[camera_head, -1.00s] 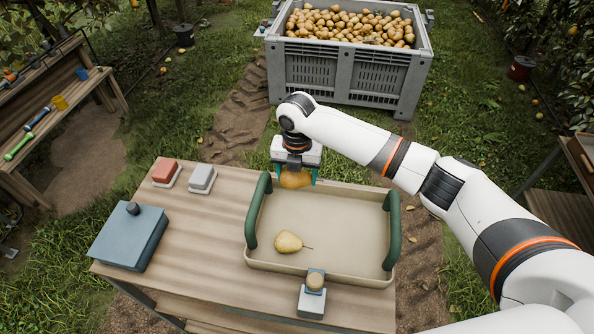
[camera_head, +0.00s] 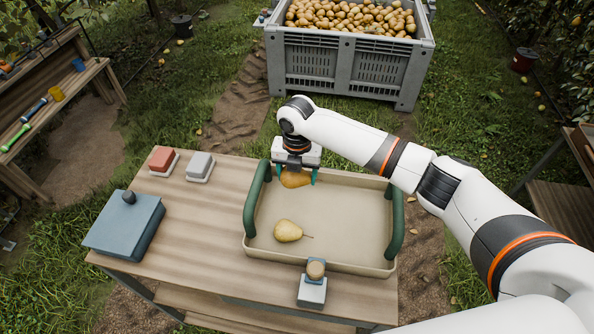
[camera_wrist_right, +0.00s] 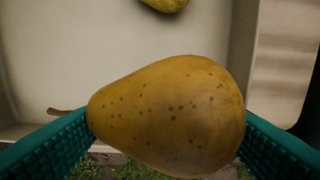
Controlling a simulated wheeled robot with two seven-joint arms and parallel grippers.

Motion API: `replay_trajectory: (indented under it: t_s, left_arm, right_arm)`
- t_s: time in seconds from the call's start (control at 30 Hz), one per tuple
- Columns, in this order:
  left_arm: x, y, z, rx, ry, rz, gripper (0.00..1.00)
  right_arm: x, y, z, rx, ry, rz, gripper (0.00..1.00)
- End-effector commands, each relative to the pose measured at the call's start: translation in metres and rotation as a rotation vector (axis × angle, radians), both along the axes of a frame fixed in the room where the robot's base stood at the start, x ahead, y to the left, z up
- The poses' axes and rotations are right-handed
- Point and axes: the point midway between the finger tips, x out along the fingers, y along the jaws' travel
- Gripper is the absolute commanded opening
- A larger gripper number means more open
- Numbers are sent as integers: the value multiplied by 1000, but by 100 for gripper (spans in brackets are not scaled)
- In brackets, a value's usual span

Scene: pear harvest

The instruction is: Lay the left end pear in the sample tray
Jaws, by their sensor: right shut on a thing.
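My right gripper (camera_head: 295,179) is shut on a brown-yellow pear (camera_head: 295,178) at the back left part of the sample tray (camera_head: 345,187). In the right wrist view the speckled pear (camera_wrist_right: 170,115) lies sideways between the two teal fingers, its stem to the left. The tray is beige with green handles on its left and right sides. A paler yellow pear (camera_head: 288,231) lies on the tray floor near the front left; part of it shows in the right wrist view (camera_wrist_right: 165,4). My left gripper is not in view.
A wooden table (camera_head: 215,225) bears the tray, a blue-grey box (camera_head: 124,225), a red block (camera_head: 162,158), a grey block (camera_head: 200,166) and a small device with a round tan top (camera_head: 313,285). A grey crate (camera_head: 345,70) full of pears stands behind. The tray's right part is clear.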

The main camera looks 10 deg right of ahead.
Motion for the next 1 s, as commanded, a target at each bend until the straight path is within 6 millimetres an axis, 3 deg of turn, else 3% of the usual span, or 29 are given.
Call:
replay_trajectory:
  t_s: [0.5, 1.0]
  left_arm:
    - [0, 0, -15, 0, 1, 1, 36]
    - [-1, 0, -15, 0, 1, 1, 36]
  right_arm:
    - [0, 0, -25, 0, -1, 1, 43]
    - [0, 0, -26, 0, -1, 1, 43]
